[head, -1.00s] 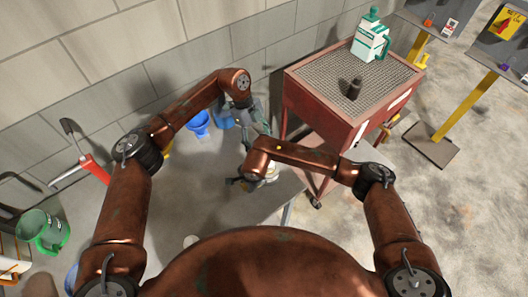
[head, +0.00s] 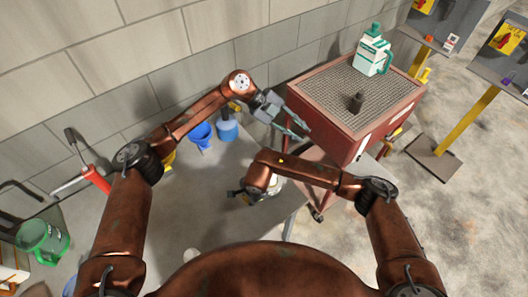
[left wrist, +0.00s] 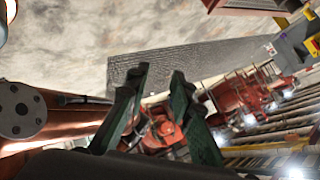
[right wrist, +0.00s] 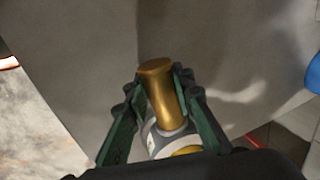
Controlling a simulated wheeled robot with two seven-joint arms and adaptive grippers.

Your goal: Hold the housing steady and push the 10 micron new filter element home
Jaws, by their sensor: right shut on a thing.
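My right gripper (right wrist: 158,75) is shut on a gold-coloured cylinder (right wrist: 160,88) with a pale grey and white collar below it, probably the housing. The cylinder stands up between the fingers, slightly tilted. My left gripper (head: 296,128) is open and empty, further right, beside the red cart. In the left wrist view its two green fingers (left wrist: 158,80) are apart with nothing held between them. I cannot make out the filter element for certain.
A red cart (head: 345,135) with a mesh top carries a white and green jug (head: 371,52) and a small dark cylinder (head: 356,103). A blue funnel (head: 201,135) and a blue container (head: 227,126) stand by the wall. A green bucket (head: 42,238) is at the left.

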